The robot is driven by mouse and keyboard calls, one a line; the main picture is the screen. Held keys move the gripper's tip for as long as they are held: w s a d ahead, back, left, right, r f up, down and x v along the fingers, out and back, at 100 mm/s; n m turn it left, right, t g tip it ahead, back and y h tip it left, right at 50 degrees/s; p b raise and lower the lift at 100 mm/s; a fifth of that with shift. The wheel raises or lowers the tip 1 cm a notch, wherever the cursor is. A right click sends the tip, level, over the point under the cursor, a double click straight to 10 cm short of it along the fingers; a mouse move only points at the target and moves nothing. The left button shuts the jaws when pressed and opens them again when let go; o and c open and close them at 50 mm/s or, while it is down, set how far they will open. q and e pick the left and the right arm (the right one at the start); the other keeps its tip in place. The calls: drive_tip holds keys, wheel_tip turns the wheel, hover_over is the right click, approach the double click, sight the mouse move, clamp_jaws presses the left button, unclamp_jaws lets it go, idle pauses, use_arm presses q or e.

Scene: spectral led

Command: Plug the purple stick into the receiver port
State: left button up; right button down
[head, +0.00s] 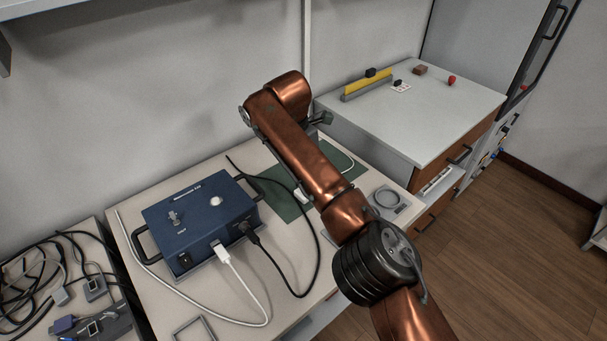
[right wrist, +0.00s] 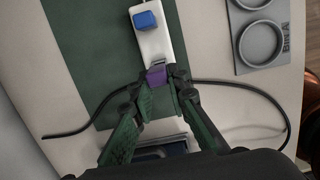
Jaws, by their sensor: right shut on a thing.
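In the right wrist view my right gripper (right wrist: 158,85) is shut on the purple stick (right wrist: 156,75). The stick is at the near end of a white strip (right wrist: 153,45) on the green mat. I cannot tell whether it is seated in a port or only over the strip. A blue block (right wrist: 145,20) sits farther up the strip. In the head view my copper right arm reaches over the mat, hiding the stick and most of the strip. The blue instrument box (head: 200,215) stands left of the arm, with cables at its front. My left gripper is out of view.
A black cable crosses the green mat (head: 277,196) near my fingers. A grey tray (right wrist: 262,35) with round recesses lies right of the strip. A white cabinet (head: 440,110) stands behind right.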

drive_tip(key=shift+f, duration=0.2)
drive_tip(key=shift+f+p, duration=0.65)
drive_tip(key=shift+f, duration=0.2)
drive_tip(key=shift+s+f, duration=0.1)
drive_tip(key=shift+f, duration=0.15)
